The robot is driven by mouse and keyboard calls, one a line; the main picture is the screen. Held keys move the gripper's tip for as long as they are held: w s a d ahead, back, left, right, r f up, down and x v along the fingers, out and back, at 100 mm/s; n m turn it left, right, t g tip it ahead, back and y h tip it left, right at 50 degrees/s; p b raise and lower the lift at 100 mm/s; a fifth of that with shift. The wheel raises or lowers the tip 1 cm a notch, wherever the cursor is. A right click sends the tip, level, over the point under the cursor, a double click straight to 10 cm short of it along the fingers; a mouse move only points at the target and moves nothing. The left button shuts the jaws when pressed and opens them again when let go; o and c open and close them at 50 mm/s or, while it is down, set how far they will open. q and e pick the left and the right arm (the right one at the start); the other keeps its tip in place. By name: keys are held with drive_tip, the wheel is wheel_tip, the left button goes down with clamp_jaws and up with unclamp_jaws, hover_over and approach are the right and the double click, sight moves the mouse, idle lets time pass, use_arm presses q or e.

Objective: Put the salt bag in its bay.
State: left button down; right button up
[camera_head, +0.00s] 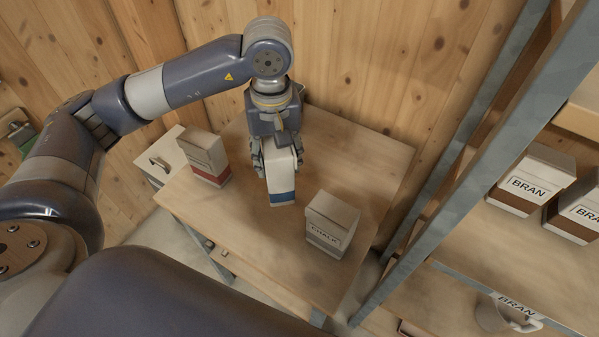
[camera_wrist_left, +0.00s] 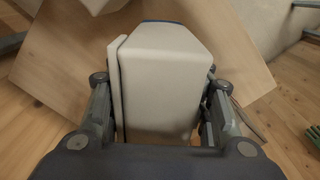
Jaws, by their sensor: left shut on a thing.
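My left gripper (camera_head: 277,163) is shut on a pale bag with a blue band (camera_head: 281,186) above the wooden table. The bag is upright, with its base on or close to the tabletop; I cannot tell which. Its label does not show, so I cannot read whether it is the salt bag. In the left wrist view the bag (camera_wrist_left: 160,80) sits between the fingers of my left gripper (camera_wrist_left: 160,115). A red-banded bag (camera_head: 205,157) stands to the left, its label too small to read. No bay marked for salt shows. My right gripper is not in view.
A grey-banded bag labelled CHALK (camera_head: 331,224) stands on the table (camera_head: 255,235), right of the held bag. A plank wall is behind.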

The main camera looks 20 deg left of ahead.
use_arm(q)
drive_tip(key=w+a+n+b, duration=0.1)
drive_tip(key=w+a+n, duration=0.2)
drive_tip(key=w+n, duration=0.4)
wheel_tip(320, 180, down, 10)
drive_tip(key=n+p, duration=0.1)
drive_tip(key=n, duration=0.1)
drive_tip(key=shift+s+a+n+p, duration=0.2)
drive_tip(key=shift+a+n+p, duration=0.1)
drive_tip(key=shift+a+p, duration=0.1)
drive_tip(key=shift+f, duration=0.15)
drive_tip(key=shift+f+b, duration=0.1)
drive_tip(key=shift+b, duration=0.2)
drive_tip(key=c, duration=0.8)
unclamp_jaws()
drive_tip(key=shift+s, duration=0.1)
drive_tip(key=shift+c, duration=0.2)
